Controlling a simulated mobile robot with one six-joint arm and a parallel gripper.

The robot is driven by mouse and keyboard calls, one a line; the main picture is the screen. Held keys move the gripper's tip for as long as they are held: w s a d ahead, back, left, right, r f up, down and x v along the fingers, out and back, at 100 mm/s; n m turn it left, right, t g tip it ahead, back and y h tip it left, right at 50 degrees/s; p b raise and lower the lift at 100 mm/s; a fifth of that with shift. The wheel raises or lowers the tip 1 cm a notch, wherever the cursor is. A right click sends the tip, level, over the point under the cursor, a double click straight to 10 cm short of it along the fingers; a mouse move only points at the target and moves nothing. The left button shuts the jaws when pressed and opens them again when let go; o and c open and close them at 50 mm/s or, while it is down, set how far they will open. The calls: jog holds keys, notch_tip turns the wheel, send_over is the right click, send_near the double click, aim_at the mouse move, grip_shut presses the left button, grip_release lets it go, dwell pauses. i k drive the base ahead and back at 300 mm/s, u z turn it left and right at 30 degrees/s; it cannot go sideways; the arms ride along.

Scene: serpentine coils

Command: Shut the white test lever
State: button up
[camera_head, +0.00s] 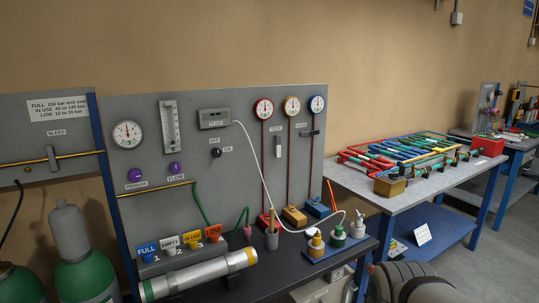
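The white test lever (278,146) is on the grey upright panel (225,155), just below a small TEST label. It hangs upright, between the red-rimmed gauge and the tan-rimmed gauge. A dark lever (309,133) to its right lies level under a second label. My gripper is not in view, so I cannot tell where it is relative to the lever.
A pale cylinder (195,277) with a yellow band lies along the dark bench's front. Small bottles on a blue tray (338,248) stand at the bench's right. Green gas cylinders (83,262) stand at left. A table with coloured tubing (415,150) is at right.

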aim_at(278, 147)
jog(key=u, duration=5.65)
jog(key=k, duration=0.95)
jog(key=z, duration=5.75)
